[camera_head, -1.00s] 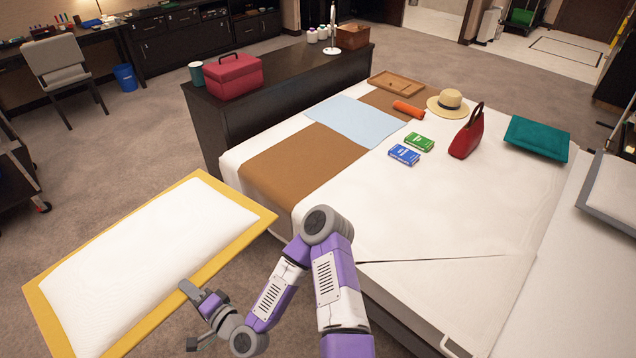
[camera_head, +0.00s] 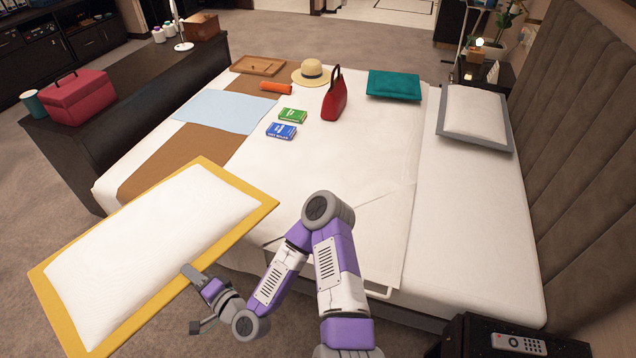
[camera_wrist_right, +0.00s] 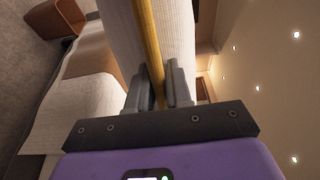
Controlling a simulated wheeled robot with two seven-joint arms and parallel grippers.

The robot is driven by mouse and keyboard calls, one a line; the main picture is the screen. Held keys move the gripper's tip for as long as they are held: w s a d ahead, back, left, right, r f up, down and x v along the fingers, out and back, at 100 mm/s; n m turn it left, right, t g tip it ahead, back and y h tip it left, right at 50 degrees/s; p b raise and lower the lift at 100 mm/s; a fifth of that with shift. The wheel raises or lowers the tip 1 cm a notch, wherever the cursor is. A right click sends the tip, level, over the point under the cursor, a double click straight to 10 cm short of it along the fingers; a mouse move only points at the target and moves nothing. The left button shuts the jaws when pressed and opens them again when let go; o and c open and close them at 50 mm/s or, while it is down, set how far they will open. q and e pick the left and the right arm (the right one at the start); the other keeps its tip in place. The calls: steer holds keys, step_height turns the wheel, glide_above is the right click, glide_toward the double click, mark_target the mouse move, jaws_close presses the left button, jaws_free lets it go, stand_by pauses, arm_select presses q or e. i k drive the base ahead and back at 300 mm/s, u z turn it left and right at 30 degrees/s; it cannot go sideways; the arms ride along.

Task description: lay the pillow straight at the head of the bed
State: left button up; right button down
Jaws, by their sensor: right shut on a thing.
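A white pillow with a yellow border (camera_head: 150,245) is held in the air at the left of the head view, partly in front of the bed's near foot corner. My right gripper (camera_head: 196,278) is shut on the pillow's near yellow edge. In the right wrist view the fingers (camera_wrist_right: 160,88) pinch the yellow edge (camera_wrist_right: 150,40). The bed (camera_head: 460,230) is white, with its head against the padded headboard (camera_head: 580,120) at the right. A second pillow, white with a grey border (camera_head: 475,115), lies at the far side of the bed's head. My left gripper is out of view.
On the bed are a teal cushion (camera_head: 393,85), red handbag (camera_head: 334,101), straw hat (camera_head: 312,72), green (camera_head: 293,116) and blue (camera_head: 281,131) boxes, orange roll (camera_head: 276,88) and wooden tray (camera_head: 258,66). A nightstand (camera_head: 460,340) stands at the front right. The near head area is clear.

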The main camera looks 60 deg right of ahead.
mark_target(458, 232)
steer(key=z, duration=1.9)
steer(key=i, duration=1)
